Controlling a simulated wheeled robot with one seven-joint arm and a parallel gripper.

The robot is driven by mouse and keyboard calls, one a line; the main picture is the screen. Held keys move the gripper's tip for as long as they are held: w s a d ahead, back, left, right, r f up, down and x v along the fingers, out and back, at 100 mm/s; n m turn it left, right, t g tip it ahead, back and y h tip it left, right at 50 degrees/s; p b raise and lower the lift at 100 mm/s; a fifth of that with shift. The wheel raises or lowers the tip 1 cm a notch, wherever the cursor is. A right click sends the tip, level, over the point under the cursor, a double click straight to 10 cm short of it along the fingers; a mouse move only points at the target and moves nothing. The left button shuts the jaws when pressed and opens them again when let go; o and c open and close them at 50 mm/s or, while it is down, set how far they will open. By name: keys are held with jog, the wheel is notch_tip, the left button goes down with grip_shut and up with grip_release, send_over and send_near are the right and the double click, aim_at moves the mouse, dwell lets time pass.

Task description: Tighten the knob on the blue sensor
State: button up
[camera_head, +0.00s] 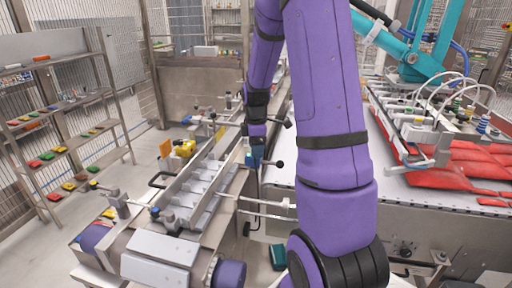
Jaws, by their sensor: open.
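A small blue block (254,158), which looks like the blue sensor, sits right below the gripper. A black round knob (279,164) stands out to the right of the block on a thin rod. I cannot tell whether the gripper touches the block or the knob.
A metal channel with dividers (192,190) runs along the left of the arm. A second black knob (287,124) sticks out above. On the right, a conveyor carries red bags (455,165) beneath a teal picker arm (408,62). A shelf rack (118,100) stands far left.

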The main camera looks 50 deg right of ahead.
jog(key=shift+c, duration=0.3)
jog(key=c, duration=0.9)
